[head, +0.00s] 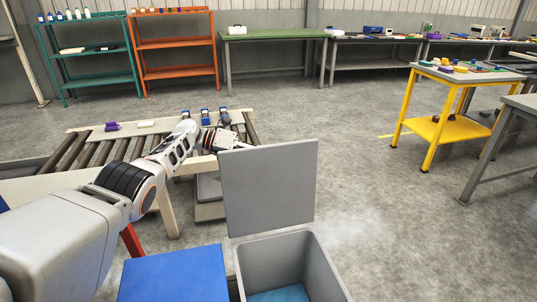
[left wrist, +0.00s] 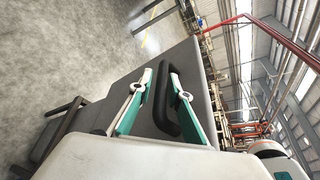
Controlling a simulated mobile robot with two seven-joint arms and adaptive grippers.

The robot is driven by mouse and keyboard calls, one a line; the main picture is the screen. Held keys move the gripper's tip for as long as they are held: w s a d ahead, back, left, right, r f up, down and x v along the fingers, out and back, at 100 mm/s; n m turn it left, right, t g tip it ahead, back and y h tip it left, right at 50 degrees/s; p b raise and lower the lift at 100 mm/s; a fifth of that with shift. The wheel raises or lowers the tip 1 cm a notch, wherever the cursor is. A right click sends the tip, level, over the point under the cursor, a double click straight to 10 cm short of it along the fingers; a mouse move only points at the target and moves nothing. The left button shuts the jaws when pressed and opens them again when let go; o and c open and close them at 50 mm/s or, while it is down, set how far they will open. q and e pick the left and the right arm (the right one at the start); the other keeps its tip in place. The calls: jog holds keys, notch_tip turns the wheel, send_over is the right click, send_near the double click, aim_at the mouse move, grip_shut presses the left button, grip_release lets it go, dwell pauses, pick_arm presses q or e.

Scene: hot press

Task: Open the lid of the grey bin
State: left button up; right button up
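The grey bin (head: 331,277) stands at the bottom centre of the head view, with something blue inside at its bottom. Its flat grey lid (head: 268,190) stands up, roughly vertical, at the bin's far edge, so the bin's mouth is uncovered. My left arm reaches behind the lid, which hides part of the hand. In the left wrist view my left gripper (left wrist: 159,74) has its two fingers on either side of the black lid handle (left wrist: 172,115). My right gripper is in neither view.
A blue-topped box (head: 174,275) stands left of the bin. A roller conveyor (head: 85,151) with small items lies behind my left arm. A yellow table (head: 436,130) stands at the right, shelves and benches at the back. The floor right of the bin is clear.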

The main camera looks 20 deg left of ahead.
aim_at(244, 149)
pick_arm(q)
jog(key=shift+r, duration=0.25)
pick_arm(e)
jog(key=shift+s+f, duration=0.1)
pick_arm(q)
jog(key=v, duration=0.7)
jog(key=shift+a, duration=0.25)
jog(key=shift+a, duration=0.1)
jog(key=v, duration=0.8)
jog(key=shift+s+a+r+b, duration=0.2)
jog(key=shift+s+a+b, duration=0.1)
jog(key=shift+b, duration=0.15)
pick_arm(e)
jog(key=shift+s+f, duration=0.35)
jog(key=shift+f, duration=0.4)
